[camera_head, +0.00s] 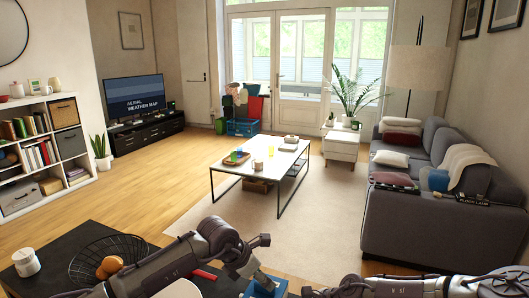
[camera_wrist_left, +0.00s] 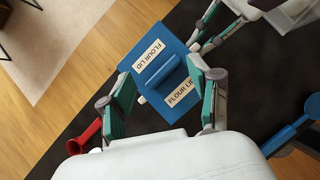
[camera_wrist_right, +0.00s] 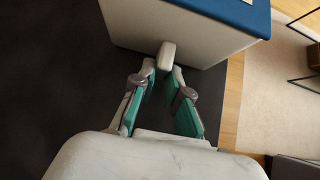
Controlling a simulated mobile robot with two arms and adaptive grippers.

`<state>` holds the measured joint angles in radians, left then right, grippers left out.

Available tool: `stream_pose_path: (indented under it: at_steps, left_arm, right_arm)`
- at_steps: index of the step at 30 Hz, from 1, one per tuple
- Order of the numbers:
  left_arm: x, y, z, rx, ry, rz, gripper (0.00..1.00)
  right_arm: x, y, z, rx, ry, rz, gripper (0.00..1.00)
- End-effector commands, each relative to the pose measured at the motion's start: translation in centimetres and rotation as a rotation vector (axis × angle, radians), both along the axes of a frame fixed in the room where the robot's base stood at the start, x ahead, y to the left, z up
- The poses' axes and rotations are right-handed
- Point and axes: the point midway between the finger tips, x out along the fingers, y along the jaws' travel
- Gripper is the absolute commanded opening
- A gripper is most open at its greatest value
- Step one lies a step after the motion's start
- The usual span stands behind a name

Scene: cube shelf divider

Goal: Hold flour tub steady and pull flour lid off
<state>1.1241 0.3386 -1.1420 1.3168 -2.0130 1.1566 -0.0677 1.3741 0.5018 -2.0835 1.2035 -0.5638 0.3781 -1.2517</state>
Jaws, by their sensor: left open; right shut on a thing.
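The blue flour lid (camera_wrist_left: 150,60), labelled FLOUR LID, has a raised ridge across its middle; it also shows at the bottom of the head view (camera_head: 266,286). It sits on the pale flour tub (camera_wrist_right: 170,32) in the right wrist view. My left gripper (camera_wrist_left: 163,98) is open over the lid, its fingers apart on either side of the ridge and not closed on it. My right gripper (camera_wrist_right: 164,72) is shut on a small pale grip on the tub's side. Most of the tub is hidden in the head view.
The dark counter (camera_wrist_right: 60,80) holds a red funnel-like thing (camera_wrist_left: 84,138) and a blue long-handled thing (camera_wrist_left: 290,132) beside the tub. A wire basket (camera_head: 108,256) and a white jar (camera_head: 26,263) stand left. Wooden floor lies beyond the counter edge.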

Motion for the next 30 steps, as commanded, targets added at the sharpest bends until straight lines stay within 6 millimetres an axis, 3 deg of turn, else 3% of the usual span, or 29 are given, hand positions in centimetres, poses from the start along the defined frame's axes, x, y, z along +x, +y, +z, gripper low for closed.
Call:
stream_pose_path:
  at_steps: [30]
  left_arm:
    - [0.0,0.0,1.6,0.0,0.0,0.0,0.62]
  right_arm:
    - [-0.2,-0.2,-0.4,-0.052,0.024,0.003,0.0]
